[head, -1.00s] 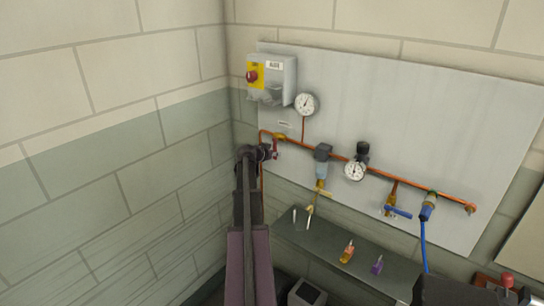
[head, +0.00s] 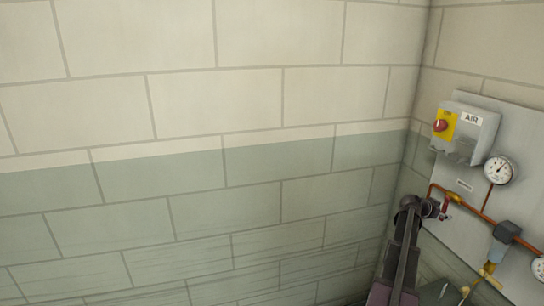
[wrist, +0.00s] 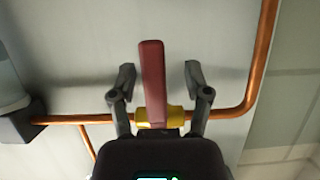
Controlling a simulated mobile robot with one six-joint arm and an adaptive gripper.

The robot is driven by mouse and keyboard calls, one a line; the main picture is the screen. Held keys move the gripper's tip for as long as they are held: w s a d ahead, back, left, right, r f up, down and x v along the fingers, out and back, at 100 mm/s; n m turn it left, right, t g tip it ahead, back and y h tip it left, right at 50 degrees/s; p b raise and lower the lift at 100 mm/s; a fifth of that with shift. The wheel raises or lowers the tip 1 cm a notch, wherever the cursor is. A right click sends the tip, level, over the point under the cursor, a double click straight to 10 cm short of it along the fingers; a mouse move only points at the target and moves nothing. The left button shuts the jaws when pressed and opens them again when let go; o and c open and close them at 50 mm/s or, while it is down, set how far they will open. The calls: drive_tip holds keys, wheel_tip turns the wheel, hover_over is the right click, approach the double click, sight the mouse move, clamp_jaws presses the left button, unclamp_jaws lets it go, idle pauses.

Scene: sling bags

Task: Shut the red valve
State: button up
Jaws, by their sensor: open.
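The red valve has a long red lever (wrist: 153,80) on a yellow brass body (wrist: 152,117), set in a copper pipe. In the wrist view the lever lies across the line of the pipe, tilted slightly. My gripper (wrist: 160,78) is open, with one finger on each side of the lever and a visible gap to both. In the head view the valve's red lever (head: 446,210) is small, just right of my gripper (head: 432,208), which hides part of it.
The copper pipe (wrist: 262,60) bends beside the valve. On the grey panel are an air box (head: 470,130) with a red knob, a round gauge (head: 500,169) and a grey-capped regulator (head: 507,232). A bare block wall (head: 180,150) fills the left.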

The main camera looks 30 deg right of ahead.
drive_tip(key=shift+s, duration=0.15)
drive_tip(key=w+a+f+n+t+y, duration=0.25)
drive_tip(key=w+a, duration=0.55)
drive_tip(key=a, duration=0.6)
drive_tip(key=w+a+f+n+t+y, duration=0.1)
drive_tip(key=w+a+f+n+y, duration=0.2)
drive_tip(key=w+a, duration=0.8)
drive_tip(key=w+a+f+n+t+y, duration=0.15)
drive_tip(key=w+a+n, duration=0.35)
drive_tip(key=a, duration=1.1)
drive_tip(key=s+a+f+n+y, duration=0.1)
drive_tip(key=a+n+y, duration=0.1)
drive_tip(key=a, duration=1.1)
drive_tip(key=s+a+f+n+y, duration=0.1)
drive_tip(key=a+n, duration=0.4)
drive_tip(key=a, duration=0.9)
drive_tip(key=s+a+f+n+g+y, duration=0.1)
drive_tip(key=s+a+f+n+y, duration=0.1)
drive_tip(key=a, duration=1.2)
drive_tip(key=shift+f+n+y, duration=0.25)
drive_tip(key=shift+n+y, duration=0.25)
drive_tip(key=shift+n, duration=0.45)
